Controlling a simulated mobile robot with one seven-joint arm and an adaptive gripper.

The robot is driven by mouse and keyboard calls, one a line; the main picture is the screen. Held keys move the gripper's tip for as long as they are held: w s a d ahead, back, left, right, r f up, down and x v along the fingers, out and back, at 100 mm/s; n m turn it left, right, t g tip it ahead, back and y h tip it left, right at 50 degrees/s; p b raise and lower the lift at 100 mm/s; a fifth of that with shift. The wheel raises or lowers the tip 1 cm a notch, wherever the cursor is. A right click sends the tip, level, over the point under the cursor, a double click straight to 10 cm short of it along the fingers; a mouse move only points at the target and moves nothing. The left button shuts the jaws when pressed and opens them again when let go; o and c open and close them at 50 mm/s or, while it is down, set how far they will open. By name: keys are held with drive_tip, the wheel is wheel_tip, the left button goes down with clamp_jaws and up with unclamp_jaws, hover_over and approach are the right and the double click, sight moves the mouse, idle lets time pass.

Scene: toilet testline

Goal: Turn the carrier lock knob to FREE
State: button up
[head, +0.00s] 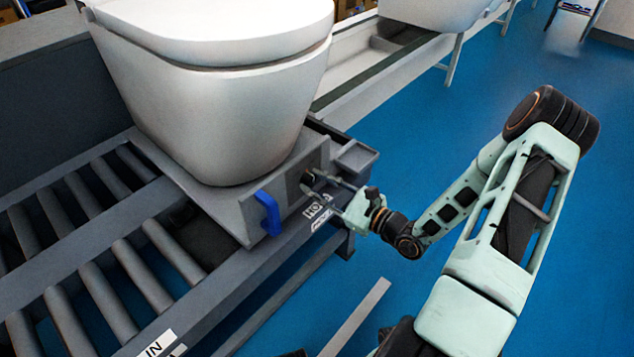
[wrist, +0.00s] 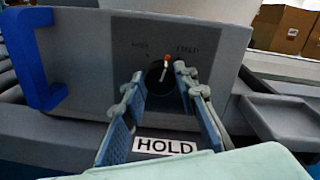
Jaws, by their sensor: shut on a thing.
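The carrier lock knob (wrist: 162,74) is a dark round knob on the grey carrier's end plate in the wrist view. Its light pointer with an orange tip points up, leaning slightly right. Small labels sit above it to the left and right; the right one looks like FIXED, the left is too faint to read surely. My gripper (wrist: 160,83) has one finger on each side of the knob and is shut on it. In the head view my gripper (head: 318,188) reaches the plate from the right, and its fingers mostly hide the knob.
A blue handle (head: 268,212) stands out left of the knob. A HOLD label (wrist: 165,147) is below. A white toilet (head: 215,100) rests on the carrier over the roller conveyor (head: 140,275). A small grey tray (head: 355,157) juts out at right. Blue floor is open beyond.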

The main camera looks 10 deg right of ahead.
drive_tip(key=n+b, duration=0.1)
drive_tip(key=n, duration=0.4)
drive_tip(key=shift+f+n, duration=0.1)
drive_tip(key=shift+n, duration=0.2)
drive_tip(key=n+b, duration=0.2)
drive_tip(key=n, duration=0.2)
drive_tip(key=shift+a+n+h, duration=0.1)
drive_tip(key=shift+n+h, duration=0.2)
drive_tip(key=shift+h, duration=0.1)
drive_tip(key=shift+b, duration=0.3)
drive_tip(key=o, duration=1.2)
drive_tip(key=shift+c, duration=0.2)
drive_tip(key=shift+s, duration=0.1)
drive_tip(key=v, duration=1.2)
drive_tip(key=shift+n, duration=0.3)
